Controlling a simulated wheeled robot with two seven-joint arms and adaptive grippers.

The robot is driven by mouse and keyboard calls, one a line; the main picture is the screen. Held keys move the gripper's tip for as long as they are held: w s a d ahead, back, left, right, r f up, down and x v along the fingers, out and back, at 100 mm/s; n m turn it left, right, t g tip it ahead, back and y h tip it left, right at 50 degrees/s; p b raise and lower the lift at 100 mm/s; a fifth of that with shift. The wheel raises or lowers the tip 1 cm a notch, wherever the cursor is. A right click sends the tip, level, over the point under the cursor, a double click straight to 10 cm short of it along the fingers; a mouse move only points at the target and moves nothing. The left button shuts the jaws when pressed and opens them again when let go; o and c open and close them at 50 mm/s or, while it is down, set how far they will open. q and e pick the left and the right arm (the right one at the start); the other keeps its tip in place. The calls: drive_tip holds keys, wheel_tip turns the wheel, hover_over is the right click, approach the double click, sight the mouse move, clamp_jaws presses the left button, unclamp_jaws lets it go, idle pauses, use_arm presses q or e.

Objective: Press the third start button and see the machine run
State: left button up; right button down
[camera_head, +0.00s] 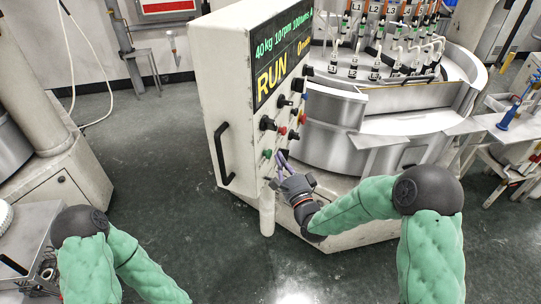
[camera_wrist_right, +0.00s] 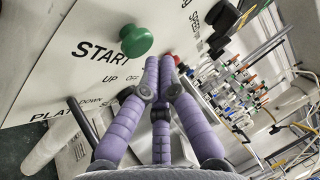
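The machine's control panel (camera_head: 222,70) is a white upright cabinet with a display that reads RUN (camera_head: 271,80) in yellow. Several buttons and black knobs sit on its slanted face. A green button (camera_head: 267,154) is low on it. In the right wrist view, a green mushroom button (camera_wrist_right: 136,40) stands beside the word START. My right gripper (camera_head: 281,157) is close to the panel's lower part. Its purple fingers (camera_wrist_right: 163,66) are drawn together and empty, with the tips below and right of the green button, apart from it in the picture. My left gripper is out of view.
The round lapping machine (camera_head: 335,140) with a steel rim stands right of the panel, with labelled bottles (camera_head: 375,72) on top. A black handle (camera_head: 221,155) is on the cabinet's side. A side table (camera_head: 510,128) is at right. Floor (camera_head: 160,140) left of the panel is free.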

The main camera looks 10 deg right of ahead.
drive_tip(key=shift+s+d+b, duration=0.25)
drive_tip(key=shift+s+d, duration=0.2)
drive_tip(key=shift+d, duration=0.25)
drive_tip(key=shift+s+d+b, duration=0.25)
drive_tip(key=shift+s+d, duration=0.2)
drive_tip(key=shift+d, duration=0.25)
drive_tip(key=shift+s+d+b, duration=0.25)
drive_tip(key=shift+s+d, duration=0.2)
drive_tip(key=shift+d, duration=0.25)
